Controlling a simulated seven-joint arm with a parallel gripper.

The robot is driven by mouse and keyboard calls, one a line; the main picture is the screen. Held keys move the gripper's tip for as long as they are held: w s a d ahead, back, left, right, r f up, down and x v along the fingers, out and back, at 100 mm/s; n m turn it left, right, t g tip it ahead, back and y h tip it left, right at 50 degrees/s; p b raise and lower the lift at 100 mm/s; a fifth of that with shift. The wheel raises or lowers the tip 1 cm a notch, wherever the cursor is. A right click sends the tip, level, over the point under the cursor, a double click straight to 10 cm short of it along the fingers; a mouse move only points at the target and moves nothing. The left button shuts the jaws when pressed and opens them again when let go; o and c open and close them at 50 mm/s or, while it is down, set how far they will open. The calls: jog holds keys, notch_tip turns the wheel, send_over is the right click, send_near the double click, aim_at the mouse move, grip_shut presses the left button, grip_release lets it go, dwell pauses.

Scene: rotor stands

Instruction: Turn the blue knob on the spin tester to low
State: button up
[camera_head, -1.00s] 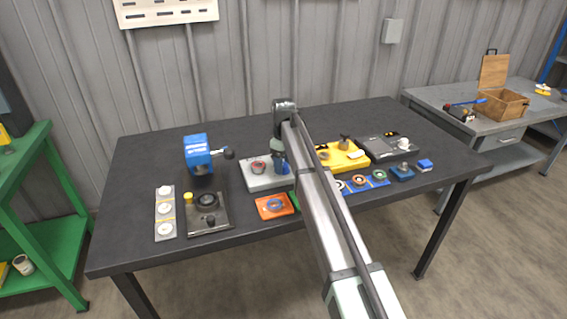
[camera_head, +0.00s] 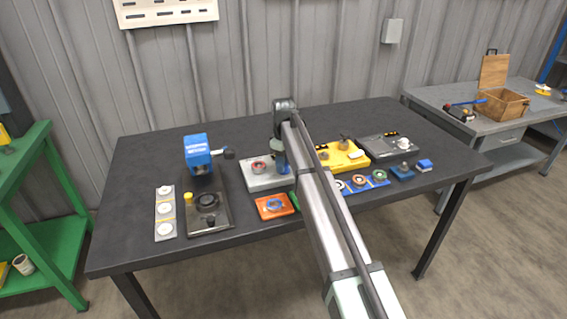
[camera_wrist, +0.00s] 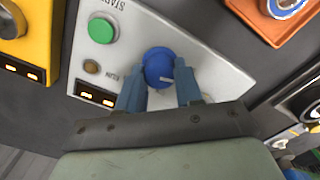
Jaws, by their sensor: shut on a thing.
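The spin tester is a light grey box (camera_wrist: 216,72) in the wrist view, and it shows in the head view (camera_head: 258,180) left of my arm. The blue knob (camera_wrist: 158,66) sits on its face, with a pale pointer line on it. My gripper (camera_wrist: 160,82) is shut on the blue knob, with one blue-grey finger on each side. A green button (camera_wrist: 102,30), a small brown round part (camera_wrist: 91,67) and a dark display with lit marks (camera_wrist: 94,95) are beside the knob. The lettering near the knob is partly hidden by my fingers.
In the wrist view a yellow device (camera_wrist: 40,40) stands close on the left and an orange tray (camera_wrist: 276,18) at upper right. In the head view a blue vise-like machine (camera_head: 197,152) and a dark plate device (camera_head: 208,213) stand left. The dark table's front left is clear.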

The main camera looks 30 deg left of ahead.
jog(key=m, duration=0.6)
jog(key=shift+m, duration=0.3)
jog(key=m, duration=0.6)
jog(key=shift+m, duration=0.4)
dwell(0.4)
jog(key=o, duration=1)
jog(key=shift+o, duration=0.2)
notch_tip(320, 180, up, 14)
